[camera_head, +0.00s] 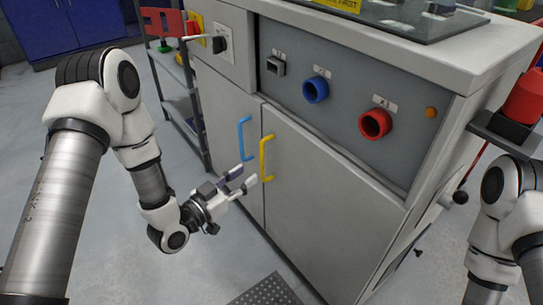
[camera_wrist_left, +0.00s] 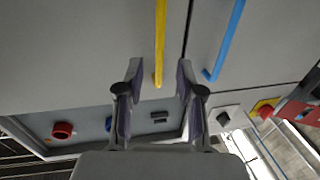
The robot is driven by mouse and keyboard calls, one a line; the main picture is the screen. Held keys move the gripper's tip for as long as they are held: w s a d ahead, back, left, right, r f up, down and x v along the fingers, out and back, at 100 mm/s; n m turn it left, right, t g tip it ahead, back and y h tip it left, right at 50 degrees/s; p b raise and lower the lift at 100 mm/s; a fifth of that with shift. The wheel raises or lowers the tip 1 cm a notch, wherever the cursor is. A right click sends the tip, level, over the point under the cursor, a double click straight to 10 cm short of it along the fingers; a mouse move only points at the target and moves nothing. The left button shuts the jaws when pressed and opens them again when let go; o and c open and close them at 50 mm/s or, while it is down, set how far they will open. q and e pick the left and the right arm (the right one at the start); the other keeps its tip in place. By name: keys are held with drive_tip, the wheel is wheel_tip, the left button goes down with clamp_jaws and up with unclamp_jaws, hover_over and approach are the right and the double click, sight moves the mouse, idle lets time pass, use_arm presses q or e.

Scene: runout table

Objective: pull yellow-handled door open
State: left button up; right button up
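The yellow-handled door (camera_head: 325,205) is the wide light-grey right door of the cabinet and looks flush with the front. Its yellow handle (camera_head: 263,158) is an upright bar near the door's left edge. My left gripper (camera_head: 244,178) is open just in front of the handle, its fingers pointing at the cabinet. In the left wrist view, the yellow handle (camera_wrist_left: 161,42) lies between the two spread fingers (camera_wrist_left: 159,74), seemingly beyond their tips. I cannot tell whether they touch it. My right gripper is out of view; only part of that arm shows at the right edge.
A blue handle (camera_head: 241,138) on the narrower left door stands close beside the yellow one. Above are a blue socket (camera_head: 316,90), a red socket (camera_head: 374,124) and a black rotary switch (camera_head: 221,43). A dark perforated mat (camera_head: 265,291) lies on the floor in front.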

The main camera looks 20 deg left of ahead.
sight(263, 178)
use_arm(q)
drive_tip(key=b+x, duration=0.1)
drive_tip(key=x, duration=0.6)
drive_tip(key=shift+w, duration=0.15)
clamp_jaws()
